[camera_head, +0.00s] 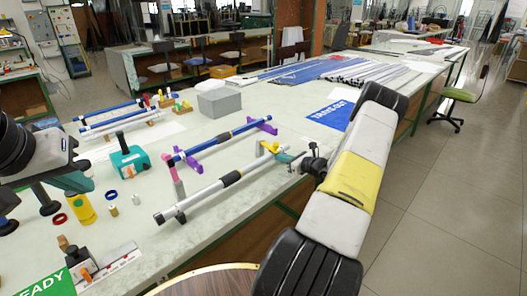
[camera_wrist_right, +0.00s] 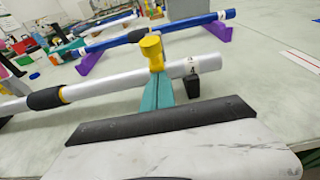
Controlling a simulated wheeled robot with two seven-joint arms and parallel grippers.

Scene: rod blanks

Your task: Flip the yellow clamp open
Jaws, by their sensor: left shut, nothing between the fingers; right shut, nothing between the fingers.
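The yellow clamp (camera_head: 270,147) sits at the far end of the front silver rod (camera_head: 225,183). In the right wrist view the clamp (camera_wrist_right: 152,50) stands above the rod (camera_wrist_right: 120,81) on a teal support (camera_wrist_right: 152,95). Its top rises over the rod; I cannot tell whether it is latched. My right gripper (camera_head: 309,161) is shut and empty, just right of the clamp and apart from it, near the rod's end. My left gripper (camera_head: 79,163) is shut and empty at the left, far from the clamp, and partly hidden by its arm.
A blue rod (camera_head: 222,140) lies on purple supports (camera_head: 265,127) behind the silver rod. A teal tool (camera_head: 128,163), a yellow cylinder (camera_head: 79,209) and a grey box (camera_head: 219,102) stand on the table. A black block (camera_wrist_right: 196,86) shows below the rod's end.

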